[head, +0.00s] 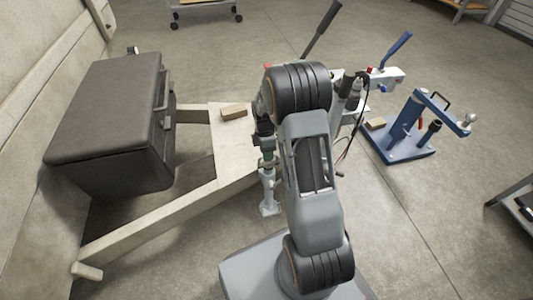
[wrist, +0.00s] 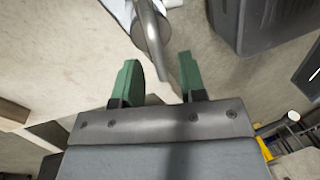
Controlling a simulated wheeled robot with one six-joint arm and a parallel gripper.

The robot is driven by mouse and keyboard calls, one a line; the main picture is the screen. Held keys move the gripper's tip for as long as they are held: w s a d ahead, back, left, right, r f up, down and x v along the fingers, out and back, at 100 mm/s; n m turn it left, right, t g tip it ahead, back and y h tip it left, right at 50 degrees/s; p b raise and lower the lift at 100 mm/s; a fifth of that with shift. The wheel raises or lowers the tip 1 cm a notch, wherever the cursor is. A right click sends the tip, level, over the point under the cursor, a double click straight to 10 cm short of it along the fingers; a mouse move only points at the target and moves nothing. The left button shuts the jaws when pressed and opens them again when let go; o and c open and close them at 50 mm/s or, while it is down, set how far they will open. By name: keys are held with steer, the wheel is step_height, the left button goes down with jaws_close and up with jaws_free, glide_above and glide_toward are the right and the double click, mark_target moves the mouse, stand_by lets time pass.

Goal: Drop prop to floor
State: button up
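The prop, a light grey metal leg (head: 268,190) with a flat foot, stands upright beside the trailer frame (head: 225,160) in the head view. Its foot looks close to the floor, but I cannot tell whether it touches. My gripper (head: 266,152) is at the leg's upper part and hides some of it. In the wrist view my gripper (wrist: 159,65) has its two green fingers apart with a clear gap. A grey metal tube or handle (wrist: 153,28) lies just beyond the fingertips, partly in line with the gap. I cannot tell which part of the prop it is.
A black box (head: 110,125) sits on the frame at left. A wooden block (head: 233,111) lies on the frame plate. A blue hitch stand (head: 405,130) is at right, near a hitch with a raised lever (head: 322,30). Floor (head: 420,220) at lower right is clear.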

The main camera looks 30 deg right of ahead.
jaws_close()
stand_by(0.4)
